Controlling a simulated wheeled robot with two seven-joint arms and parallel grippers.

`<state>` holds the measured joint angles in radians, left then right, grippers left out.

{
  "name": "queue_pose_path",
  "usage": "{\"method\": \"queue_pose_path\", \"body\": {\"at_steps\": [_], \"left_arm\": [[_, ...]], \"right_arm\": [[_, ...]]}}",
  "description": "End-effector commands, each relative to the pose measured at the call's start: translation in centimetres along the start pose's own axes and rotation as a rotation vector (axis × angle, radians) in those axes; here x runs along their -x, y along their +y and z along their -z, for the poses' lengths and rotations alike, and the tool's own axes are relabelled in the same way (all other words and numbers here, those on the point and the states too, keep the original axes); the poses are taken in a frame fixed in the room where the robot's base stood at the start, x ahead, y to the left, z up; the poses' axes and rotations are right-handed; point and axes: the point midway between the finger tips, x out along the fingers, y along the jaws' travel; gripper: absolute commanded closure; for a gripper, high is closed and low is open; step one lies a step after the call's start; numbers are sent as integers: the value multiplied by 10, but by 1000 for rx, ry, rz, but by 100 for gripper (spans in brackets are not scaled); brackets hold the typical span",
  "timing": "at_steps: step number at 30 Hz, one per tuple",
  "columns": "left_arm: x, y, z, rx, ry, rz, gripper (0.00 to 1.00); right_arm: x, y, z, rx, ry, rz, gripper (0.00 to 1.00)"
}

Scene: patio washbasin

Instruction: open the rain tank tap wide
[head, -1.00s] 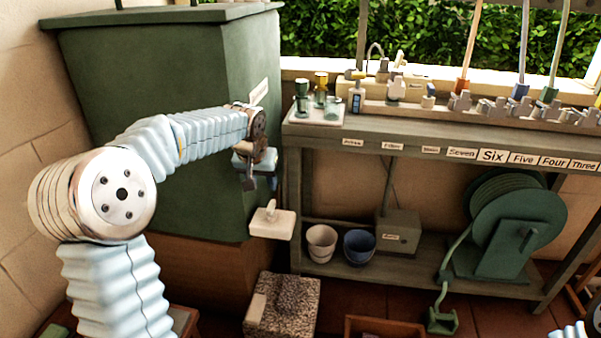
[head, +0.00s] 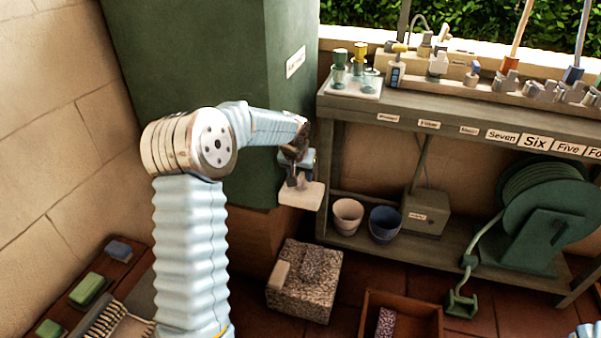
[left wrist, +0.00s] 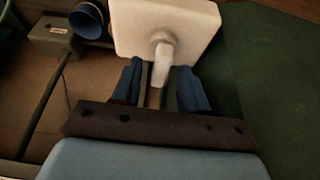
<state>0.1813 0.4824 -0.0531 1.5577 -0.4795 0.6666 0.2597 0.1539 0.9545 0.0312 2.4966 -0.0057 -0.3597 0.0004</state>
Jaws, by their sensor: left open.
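The green rain tank (head: 195,60) stands at the left in the head view, with a white label (head: 295,62) on its side. A pale tap block (head: 302,196) sits low at its right edge. In the left wrist view, the block (left wrist: 190,25) is at the top, and its short pale lever (left wrist: 162,62) points down between my fingers. My left gripper (head: 297,178) is open at the tap. Its blue-padded fingers (left wrist: 160,84) lie on either side of the lever, apart from it as far as I can tell.
A grey bench (head: 455,120) with fittings stands to the right. Two pots, one pale (head: 347,217) and one blue (head: 385,224), and a green hose reel (head: 545,220) are on its lower shelf. A speckled stone block (head: 305,280) and wooden crate (head: 370,300) are on the floor.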

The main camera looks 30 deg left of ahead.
Motion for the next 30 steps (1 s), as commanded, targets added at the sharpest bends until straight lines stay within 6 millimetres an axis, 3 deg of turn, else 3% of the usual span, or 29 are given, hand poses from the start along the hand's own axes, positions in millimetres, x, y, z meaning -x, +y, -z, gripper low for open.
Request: {"method": "queue_pose_path", "body": {"at_steps": [5,14,30], "left_arm": [[0,0,0,0,0,0,56],[0,0,0,0,0,0,100],[-2,2,-1,106,2,45,100]], "right_arm": [[0,0,0,0,0,0,7],[0,0,0,0,0,0,7],[-14,6,0,-2,1,-1,7]]}}
